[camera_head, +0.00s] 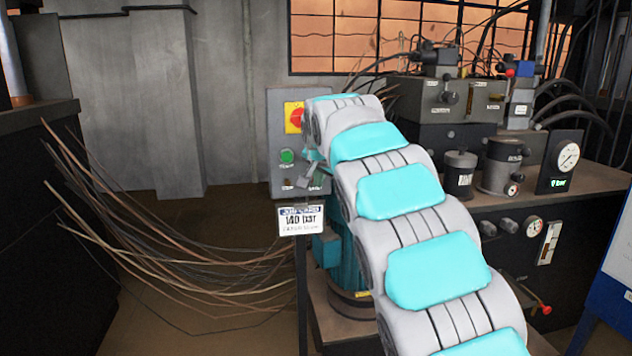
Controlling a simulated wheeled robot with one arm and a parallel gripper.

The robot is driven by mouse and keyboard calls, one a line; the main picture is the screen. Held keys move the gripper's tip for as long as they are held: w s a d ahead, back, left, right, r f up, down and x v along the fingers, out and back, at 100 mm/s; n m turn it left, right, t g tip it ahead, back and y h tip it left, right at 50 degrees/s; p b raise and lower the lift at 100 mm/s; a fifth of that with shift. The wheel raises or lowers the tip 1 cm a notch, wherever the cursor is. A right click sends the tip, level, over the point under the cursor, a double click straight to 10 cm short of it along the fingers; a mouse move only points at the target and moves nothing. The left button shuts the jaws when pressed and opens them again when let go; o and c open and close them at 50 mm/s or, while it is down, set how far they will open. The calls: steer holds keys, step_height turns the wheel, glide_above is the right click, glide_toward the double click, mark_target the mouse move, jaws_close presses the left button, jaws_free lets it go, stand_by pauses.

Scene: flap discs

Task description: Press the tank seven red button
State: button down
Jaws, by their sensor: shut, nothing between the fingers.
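A round red button (297,117) sits on a yellow plate on a grey control box (279,163) at the wall, left of my arm. A green button (287,157) is below it on the same box. I cannot read any label naming tank seven. My arm reaches up from the lower right, and its wrist bends down in front of the box's right side. My gripper (311,179) is small and partly hidden by the arm; it appears shut and empty, below and right of the red button and apart from it.
A "140 bar" sign (300,219) stands below the box. Loose wires (180,265) spread across the left. A bench with hydraulic blocks (440,108), canisters and a gauge (567,157) is at right. A dark cabinet (40,200) stands at far left.

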steer(key=shift+s, duration=0.1)
steer(key=shift+s+d+b, duration=0.3)
steer(key=shift+s+b, duration=0.2)
steer(key=shift+s, duration=0.25)
steer(key=shift+s, duration=0.1)
steer(key=s+b, duration=0.1)
steer(key=s, duration=0.1)
steer(key=s+d+b, duration=0.1)
steer(key=s, duration=0.1)
steer(key=shift+s+d, duration=0.15)
steer(key=shift+s, duration=0.15)
stand_by(0.4)
